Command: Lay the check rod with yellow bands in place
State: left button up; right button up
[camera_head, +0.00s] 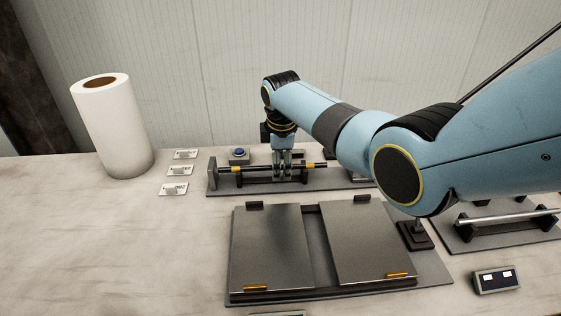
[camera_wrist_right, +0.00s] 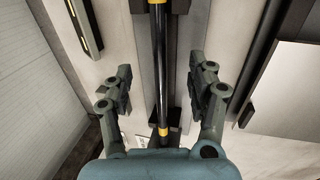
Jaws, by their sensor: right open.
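The dark check rod with yellow bands (camera_head: 256,169) lies level across its holder (camera_head: 213,180) at the back of the table. In the right wrist view the rod (camera_wrist_right: 160,62) runs lengthwise between my fingers. My right gripper (camera_head: 283,178) points down over the middle of the rod. Its two fingers (camera_wrist_right: 160,95) are open, one on each side of the rod, with a clear gap to it in the wrist view. In the head view the gripper hides part of the rod. My left gripper is not in view.
Two grey plates (camera_head: 265,240) lie on a dark base in front. A white paper roll (camera_head: 115,130), several small label cards (camera_head: 178,170) and a blue button (camera_head: 238,153) stand to the left. At the right are a silver rod on a stand (camera_head: 505,218) and a small display (camera_head: 495,280).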

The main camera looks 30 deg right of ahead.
jog(key=o, duration=0.6)
jog(key=shift+c, duration=0.2)
jog(key=v, duration=1.2)
